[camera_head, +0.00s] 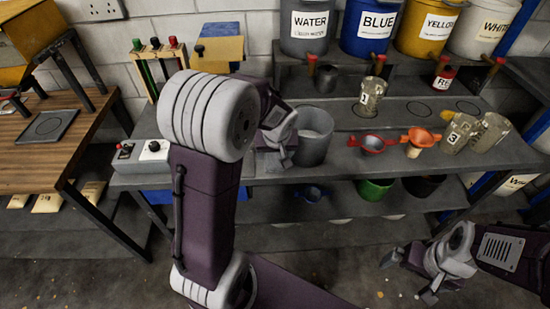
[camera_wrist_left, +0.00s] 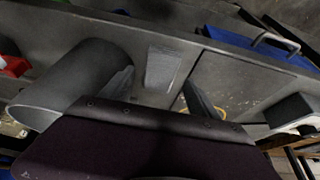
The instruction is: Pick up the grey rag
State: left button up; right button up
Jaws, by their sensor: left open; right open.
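A flat, light grey rectangle, apparently the grey rag (camera_wrist_left: 162,69), lies on the dark bench top in the left wrist view. It sits between and beyond the fingers of my open left gripper (camera_wrist_left: 162,88), and I see nothing held. In the head view my left gripper (camera_head: 282,150) is over the bench beside the grey bucket, and my arm and gripper hide much of the rag's area. My right gripper (camera_head: 409,278) is open and empty, low at the right, in front of the bench and away from the rag.
The grey bucket (camera_head: 315,137) stands close to my left gripper; it also shows in the left wrist view (camera_wrist_left: 70,85). A grey control box (camera_head: 142,155) is at the left. Funnels (camera_head: 372,144) and numbered jugs (camera_head: 459,133) stand to the right. A wooden table (camera_head: 60,135) is far left.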

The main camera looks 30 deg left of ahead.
aim_at(274, 161)
pick_arm(q)
jog(key=shift+w+a+f, duration=0.15)
jog(key=shift+w+f, duration=0.1)
jog(key=shift+f, duration=0.25)
jog(key=x, duration=0.5)
jog(key=shift+s+f+b, duration=0.1)
jog(key=shift+s+b, duration=0.05)
jog(key=shift+b, duration=0.15)
jog(key=c, duration=1.1)
